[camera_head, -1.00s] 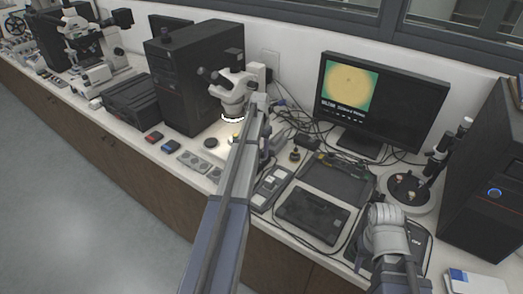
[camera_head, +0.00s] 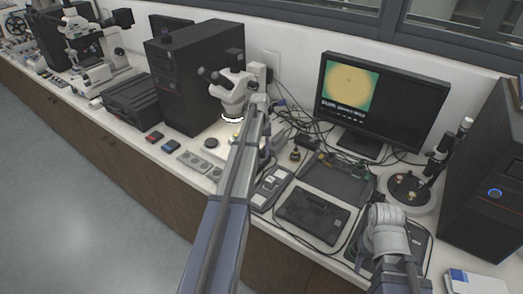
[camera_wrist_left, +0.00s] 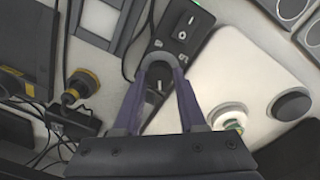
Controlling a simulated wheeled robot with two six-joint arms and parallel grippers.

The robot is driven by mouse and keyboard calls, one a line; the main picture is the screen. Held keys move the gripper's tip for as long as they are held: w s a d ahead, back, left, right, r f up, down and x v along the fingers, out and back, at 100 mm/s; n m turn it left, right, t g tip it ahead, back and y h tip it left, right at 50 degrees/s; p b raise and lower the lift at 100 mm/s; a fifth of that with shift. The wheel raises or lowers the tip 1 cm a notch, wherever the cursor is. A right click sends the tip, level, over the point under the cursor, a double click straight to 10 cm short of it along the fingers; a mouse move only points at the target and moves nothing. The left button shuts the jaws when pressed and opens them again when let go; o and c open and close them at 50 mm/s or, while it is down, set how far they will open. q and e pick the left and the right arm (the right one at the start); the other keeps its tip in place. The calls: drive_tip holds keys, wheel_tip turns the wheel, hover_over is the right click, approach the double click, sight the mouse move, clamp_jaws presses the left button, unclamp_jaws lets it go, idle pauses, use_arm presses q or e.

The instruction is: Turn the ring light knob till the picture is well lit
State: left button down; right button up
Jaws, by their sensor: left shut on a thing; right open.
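The ring light knob (camera_wrist_left: 158,72) is on a small black control box (camera_wrist_left: 182,35) with a white switch, in the left wrist view. My left gripper (camera_wrist_left: 159,88) is shut on the knob, its two fingers on either side of it. In the head view my left arm hides the knob and the fingers. The ring light (camera_head: 232,119) glows white under the microscope (camera_head: 234,90). The monitor (camera_head: 383,103) shows a bright yellow disc on green in its picture (camera_head: 349,83). My right gripper (camera_head: 385,216) is open and empty above a dark pad at the right.
A dark tray (camera_head: 335,179) and a black tablet-like device (camera_head: 312,215) lie in front of the monitor. Cables run behind them. A round stand with a black column (camera_head: 408,188) is at the right. Black computer towers (camera_head: 187,78) stand on the bench.

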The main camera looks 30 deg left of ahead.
sight(261, 152)
idle(0.3)
use_arm(q)
drive_tip(key=shift+c, duration=2.4)
unclamp_jaws()
wheel_tip(261, 152, up, 8)
drive_tip(key=p, duration=0.8)
drive_tip(key=shift+a, duration=0.1)
drive_tip(key=shift+f, duration=0.1)
use_arm(e)
wheel_tip(261, 152, up, 8)
drive_tip(key=shift+f, duration=0.1)
